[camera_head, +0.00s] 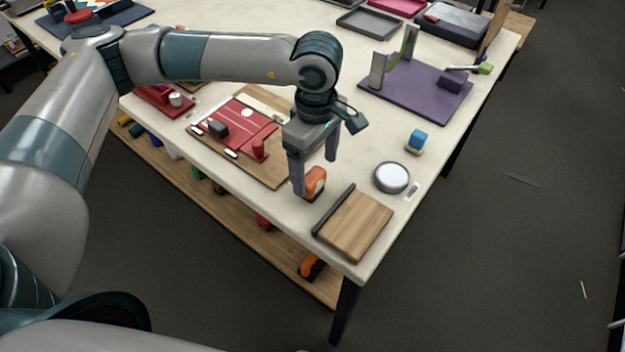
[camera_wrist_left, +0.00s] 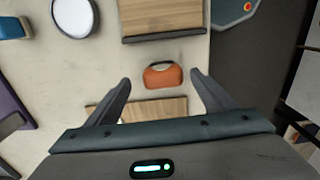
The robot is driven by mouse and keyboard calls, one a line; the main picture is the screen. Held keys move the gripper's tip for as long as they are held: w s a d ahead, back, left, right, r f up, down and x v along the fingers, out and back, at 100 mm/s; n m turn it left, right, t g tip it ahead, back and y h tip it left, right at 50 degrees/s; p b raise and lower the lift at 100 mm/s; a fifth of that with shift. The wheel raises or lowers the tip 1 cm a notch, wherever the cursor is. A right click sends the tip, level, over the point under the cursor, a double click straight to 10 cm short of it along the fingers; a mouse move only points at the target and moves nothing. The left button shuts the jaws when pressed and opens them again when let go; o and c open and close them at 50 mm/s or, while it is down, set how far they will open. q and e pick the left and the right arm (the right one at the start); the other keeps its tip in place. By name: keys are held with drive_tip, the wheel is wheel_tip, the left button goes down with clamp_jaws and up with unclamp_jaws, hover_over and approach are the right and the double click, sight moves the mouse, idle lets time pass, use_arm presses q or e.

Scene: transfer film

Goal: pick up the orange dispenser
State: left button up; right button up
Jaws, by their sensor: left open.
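The orange dispenser (camera_head: 316,182) stands on the white table near its front edge, by the wooden board with a dark edge bar. My left gripper (camera_head: 315,176) is open above the table, its fingers pointing down. One finger partly covers the dispenser's left side in the head view. In the left wrist view the dispenser (camera_wrist_left: 163,76) lies ahead of and between the open fingertips (camera_wrist_left: 160,82), with a gap on each side. I cannot tell the exact height between fingertips and dispenser. My right gripper is not in view.
The wooden board (camera_head: 356,225) lies at the table corner. A round white-topped container (camera_head: 391,177) and a blue block (camera_head: 417,139) stand to the right. A red-and-wood board (camera_head: 268,176) lies left of the gripper. A purple mat (camera_head: 415,92) with upright parts lies farther back.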

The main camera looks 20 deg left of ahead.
sight(314, 176)
use_arm(q)
drive_tip(key=f, duration=0.1)
drive_tip(key=f+p, duration=0.1)
drive_tip(key=f, duration=0.1)
drive_tip(key=shift+s+p, duration=0.25)
drive_tip(key=shift+p, duration=0.1)
drive_tip(key=shift+f, duration=0.45)
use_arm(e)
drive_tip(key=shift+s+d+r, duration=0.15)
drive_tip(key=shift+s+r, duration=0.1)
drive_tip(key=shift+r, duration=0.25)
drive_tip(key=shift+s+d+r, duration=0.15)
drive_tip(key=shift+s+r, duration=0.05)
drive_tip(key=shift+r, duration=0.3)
use_arm(q)
drive_tip(key=c, duration=1.2)
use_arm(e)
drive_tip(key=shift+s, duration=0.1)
